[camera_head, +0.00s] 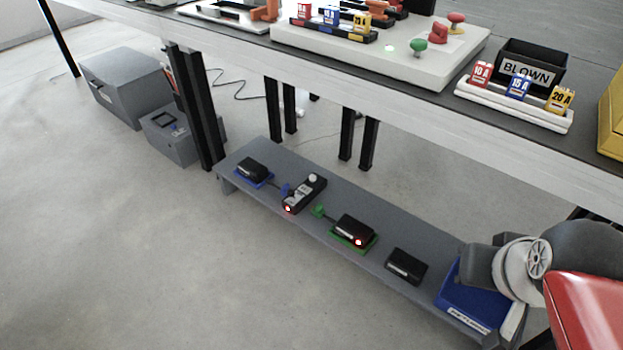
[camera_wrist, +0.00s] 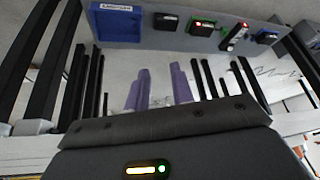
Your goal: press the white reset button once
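A black control box (camera_head: 304,194) with a round white button (camera_head: 313,178) at its far end and a lit red light at its near end lies on the low grey shelf. In the head view my arm is at the lower right by the blue tray, and the fingers cannot be made out.
The low shelf (camera_head: 390,225) also bears a black box on a blue base (camera_head: 253,171), one on a green base (camera_head: 353,233), a plain black box (camera_head: 406,266) and a blue tray (camera_head: 470,300). A table (camera_head: 350,80) overhangs behind it. Open floor lies at left.

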